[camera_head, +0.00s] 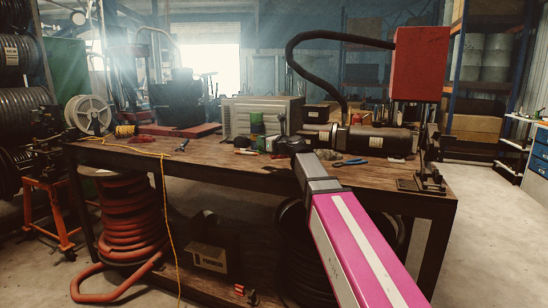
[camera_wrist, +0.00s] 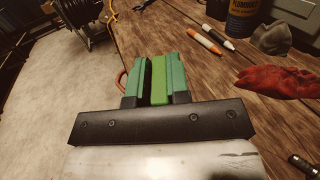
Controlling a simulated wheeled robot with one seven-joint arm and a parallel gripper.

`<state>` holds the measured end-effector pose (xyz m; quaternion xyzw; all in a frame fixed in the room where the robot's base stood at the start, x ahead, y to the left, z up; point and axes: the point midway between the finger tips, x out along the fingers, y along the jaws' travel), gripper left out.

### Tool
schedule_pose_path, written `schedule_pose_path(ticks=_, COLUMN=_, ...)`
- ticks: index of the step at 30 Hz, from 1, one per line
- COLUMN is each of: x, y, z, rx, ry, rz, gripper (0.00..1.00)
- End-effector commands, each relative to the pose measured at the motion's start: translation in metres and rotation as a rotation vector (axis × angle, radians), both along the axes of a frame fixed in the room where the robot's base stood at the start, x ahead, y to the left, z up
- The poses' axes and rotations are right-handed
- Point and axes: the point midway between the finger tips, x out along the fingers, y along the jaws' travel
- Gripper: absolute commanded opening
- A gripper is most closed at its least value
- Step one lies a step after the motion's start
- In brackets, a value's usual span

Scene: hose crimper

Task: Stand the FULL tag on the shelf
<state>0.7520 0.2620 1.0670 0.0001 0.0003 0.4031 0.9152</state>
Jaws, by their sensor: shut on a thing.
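My gripper (camera_wrist: 158,72) shows in the wrist view with its two teal-green fingers closed on a flat, brighter green piece, which I take to be the FULL tag (camera_wrist: 158,85). No lettering on it can be read from here. The held tag is over the bench top, with the wood behind it. A red curved loop shows just left of the fingers; I cannot tell what it belongs to. In the head view my arm reaches over the front of the bench, and its dark wrist end largely hides the gripper. I cannot tell which surface is the task's shelf.
The wooden bench (camera_head: 205,155) carries a crimping machine with a red box (camera_head: 421,63) at right and a grey-beige ribbed case (camera_head: 262,116) behind. The wrist view shows an orange marker (camera_wrist: 204,39), a pale marker (camera_wrist: 219,33), a blue can (camera_wrist: 242,20) and a red glove (camera_wrist: 268,80).

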Motion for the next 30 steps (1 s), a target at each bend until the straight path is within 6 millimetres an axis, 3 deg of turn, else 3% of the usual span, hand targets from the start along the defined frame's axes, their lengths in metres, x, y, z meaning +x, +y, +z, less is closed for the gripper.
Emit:
schedule_pose_path(ticks=3, x=0.018, y=-0.018, z=-0.014, rx=0.001, ry=0.001, rz=-0.003, gripper=0.00)
schedule_pose_path(ticks=10, x=0.034, y=-0.038, z=-0.030, rx=-0.001, ry=-0.001, rz=-0.001, gripper=0.00)
schedule_pose_path(ticks=16, x=0.035, y=-0.040, z=-0.039, rx=0.001, ry=0.001, rz=0.000, gripper=0.00)
schedule_pose_path(ticks=24, x=0.034, y=-0.040, z=-0.071, rx=0.000, ry=0.001, rz=0.000, gripper=0.00)
schedule_pose_path(ticks=30, x=0.035, y=-0.040, z=-0.072, rx=0.000, ry=-0.001, rz=0.000, gripper=0.00)
